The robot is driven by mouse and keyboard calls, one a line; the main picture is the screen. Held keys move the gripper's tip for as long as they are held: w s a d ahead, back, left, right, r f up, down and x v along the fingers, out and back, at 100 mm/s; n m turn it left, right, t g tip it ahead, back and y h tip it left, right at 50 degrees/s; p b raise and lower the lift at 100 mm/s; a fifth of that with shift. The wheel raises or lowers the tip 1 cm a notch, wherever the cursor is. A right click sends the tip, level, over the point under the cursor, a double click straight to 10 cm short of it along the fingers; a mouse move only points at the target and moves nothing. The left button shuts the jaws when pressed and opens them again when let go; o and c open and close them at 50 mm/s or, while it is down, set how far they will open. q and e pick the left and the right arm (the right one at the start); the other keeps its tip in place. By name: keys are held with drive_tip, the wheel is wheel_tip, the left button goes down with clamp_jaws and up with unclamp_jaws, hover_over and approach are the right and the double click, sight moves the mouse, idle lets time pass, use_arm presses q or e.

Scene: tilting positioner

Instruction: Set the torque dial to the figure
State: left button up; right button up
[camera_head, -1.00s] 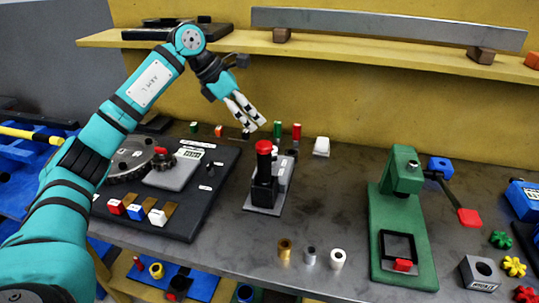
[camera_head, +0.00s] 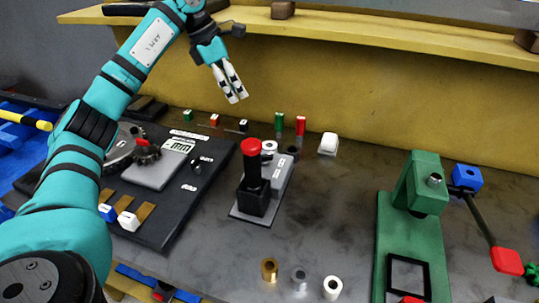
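On the black board (camera_head: 222,158) at left, a grey unit (camera_head: 150,177) carries a small display (camera_head: 178,146) whose figure is too small to read. A dark knurled knob (camera_head: 147,155) sits at its left edge, beside a grey graduated disc (camera_head: 122,143) with a red part. I cannot tell for certain which of these is the torque dial. My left gripper (camera_head: 238,98) is in the air beyond the board, its pale fingers pointing down, slightly apart with nothing between them. It touches nothing. My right gripper does not show.
A black post with a red cap (camera_head: 251,146) stands right of the board. Several small coloured blocks line the back. A green press (camera_head: 428,186) with a red-ended lever (camera_head: 506,261) stands at right. Three small cylinders are at the front. The shelf (camera_head: 350,45) runs behind.

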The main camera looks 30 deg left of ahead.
use_arm(q)
wheel_tip(320, 180, down, 5)
drive_tip(key=b, duration=0.4)
approach(265, 155)
drive_tip(key=x, duration=0.9)
drive_tip(key=shift+w+f+p, duration=0.1)
drive_tip(key=shift+p, duration=0.2)
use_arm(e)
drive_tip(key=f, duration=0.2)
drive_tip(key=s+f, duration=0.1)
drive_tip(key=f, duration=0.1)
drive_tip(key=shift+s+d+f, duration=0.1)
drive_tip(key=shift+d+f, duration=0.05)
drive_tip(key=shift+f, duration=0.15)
use_arm(q)
drive_tip(key=shift+c, duration=0.2)
clamp_jaws()
